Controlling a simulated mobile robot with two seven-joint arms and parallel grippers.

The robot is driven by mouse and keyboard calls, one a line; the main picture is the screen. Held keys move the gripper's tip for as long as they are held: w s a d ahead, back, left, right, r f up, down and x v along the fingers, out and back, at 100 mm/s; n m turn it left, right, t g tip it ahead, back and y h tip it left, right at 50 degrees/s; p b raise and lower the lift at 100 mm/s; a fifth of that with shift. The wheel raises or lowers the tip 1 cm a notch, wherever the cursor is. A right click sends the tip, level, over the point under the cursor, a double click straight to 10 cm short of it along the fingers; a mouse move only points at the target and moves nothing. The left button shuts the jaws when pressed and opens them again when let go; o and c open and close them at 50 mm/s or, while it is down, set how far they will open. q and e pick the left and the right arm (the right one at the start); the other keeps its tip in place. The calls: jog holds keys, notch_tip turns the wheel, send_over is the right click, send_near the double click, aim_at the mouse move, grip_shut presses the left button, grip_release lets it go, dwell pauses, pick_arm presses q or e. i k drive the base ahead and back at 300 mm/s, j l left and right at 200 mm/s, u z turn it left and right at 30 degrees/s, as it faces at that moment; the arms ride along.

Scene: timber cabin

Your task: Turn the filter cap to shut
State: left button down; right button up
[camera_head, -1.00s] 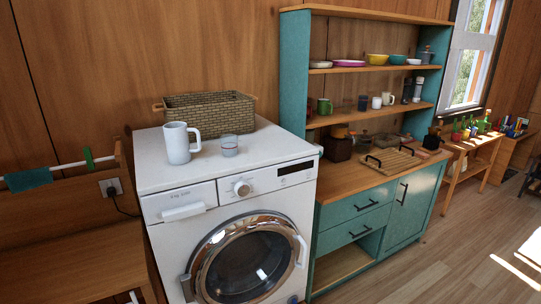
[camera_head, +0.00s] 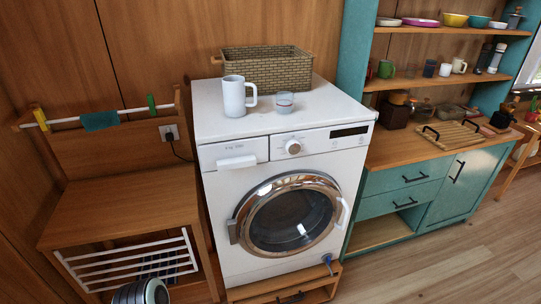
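A white washing machine (camera_head: 222,248) stands in the middle of the view with its round chrome-rimmed door (camera_head: 236,226) closed. A small blue-grey knob-like part (camera_head: 327,261) sits low at the machine's front right corner; it looks like the filter cap. It is too small to tell how far it is turned. Neither of my grippers shows in the view.
A wooden bench (camera_head: 120,205) with a white rack is at left, a teal cabinet (camera_head: 385,208) at right. A mug (camera_head: 234,97), glass (camera_head: 285,103) and basket (camera_head: 265,73) stand on top. Floor at right is clear.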

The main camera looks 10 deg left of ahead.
aim_at(327, 258)
jog(key=l+u, duration=0.2)
jog(key=u, duration=0.15)
jog(key=l+u, duration=0.2)
jog(key=u, duration=0.2)
jog(key=l+u, duration=0.35)
jog(key=k+l+u, duration=0.2)
jog(key=l+u, duration=0.15)
jog(key=l, duration=0.3)
jog(key=k+l+u, duration=0.2)
jog(key=k+l, duration=0.15)
jog(key=l, duration=0.2)
jog(key=k+l+u, duration=0.15)
jog(key=l, duration=0.25)
jog(key=k+l, duration=0.1)
jog(key=l, duration=0.25)
jog(key=k+l, duration=0.25)
jog(key=l, duration=0.2)
jog(key=k+l, duration=0.2)
jog(key=l, duration=0.2)
jog(key=k+l, duration=0.25)
jog(key=l, duration=0.2)
jog(key=u, duration=0.05)
